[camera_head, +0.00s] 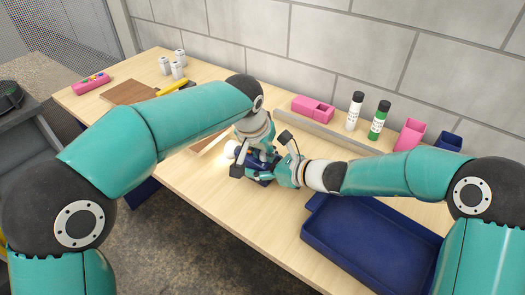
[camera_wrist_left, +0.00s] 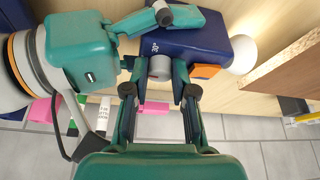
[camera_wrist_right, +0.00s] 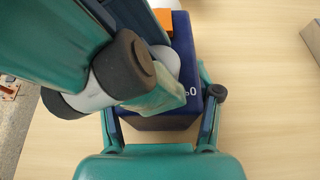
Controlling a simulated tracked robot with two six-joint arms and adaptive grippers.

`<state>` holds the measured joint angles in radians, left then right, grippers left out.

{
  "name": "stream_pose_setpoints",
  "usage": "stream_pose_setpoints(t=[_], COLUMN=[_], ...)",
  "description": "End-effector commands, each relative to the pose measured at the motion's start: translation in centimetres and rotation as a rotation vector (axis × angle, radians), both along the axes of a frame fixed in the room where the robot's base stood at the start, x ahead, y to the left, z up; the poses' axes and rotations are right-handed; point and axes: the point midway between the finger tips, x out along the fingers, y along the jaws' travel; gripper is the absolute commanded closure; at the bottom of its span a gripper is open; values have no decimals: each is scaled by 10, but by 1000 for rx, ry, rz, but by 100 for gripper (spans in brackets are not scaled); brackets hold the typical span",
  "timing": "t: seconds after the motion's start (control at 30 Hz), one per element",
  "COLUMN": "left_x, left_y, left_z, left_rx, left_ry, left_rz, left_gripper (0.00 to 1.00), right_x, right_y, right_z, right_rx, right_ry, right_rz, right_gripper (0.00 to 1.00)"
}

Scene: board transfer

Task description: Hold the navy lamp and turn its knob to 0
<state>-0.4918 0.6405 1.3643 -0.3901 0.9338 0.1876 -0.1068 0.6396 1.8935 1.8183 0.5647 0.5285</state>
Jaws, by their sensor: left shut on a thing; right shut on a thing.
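The navy lamp (camera_head: 262,176) stands on the table, mostly hidden by my grippers in the head view. Its bulb (camera_head: 231,149) glows white on its left side. In the left wrist view the lamp (camera_wrist_left: 195,46) shows an orange patch (camera_wrist_left: 205,70) and a grey knob (camera_wrist_left: 160,67). My left gripper (camera_wrist_left: 159,80) is shut on the knob. In the right wrist view, my right gripper (camera_wrist_right: 160,112) is shut on the lamp body (camera_wrist_right: 180,120), with a white 0 mark (camera_wrist_right: 193,90) visible. The left gripper covers the knob there, so its pointing direction cannot be told.
A navy tray (camera_head: 375,268) lies at the front right. A long grey bar (camera_head: 322,133) lies behind the lamp. A brown board (camera_head: 128,92) lies at the left.

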Motion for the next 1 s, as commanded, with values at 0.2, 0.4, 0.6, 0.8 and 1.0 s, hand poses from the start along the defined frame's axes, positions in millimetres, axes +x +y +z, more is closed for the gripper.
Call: stream_pose_setpoints(t=[0.2,0.4,0.6,0.8,1.0], left_x=[-5,-5,-5,-5,-3], left_y=[-4,-5,-5,-5,-4], left_z=[-1,-1,-1,-1,-1], left_rx=[0,-2,-2,-1,-1], left_ry=[11,11,11,11,7], left_rz=[82,115,117,117,118], left_gripper=[100,100,100,69,49], right_x=[2,2,2,2,1], right_y=[-2,-2,-2,-2,-1], right_z=[-3,-3,-3,-3,-2], right_rx=[-4,-4,-3,-3,-4], right_ry=[6,5,6,6,4], right_rz=[-7,-8,-9,-9,-6], right_gripper=[81,81,81,81,81])
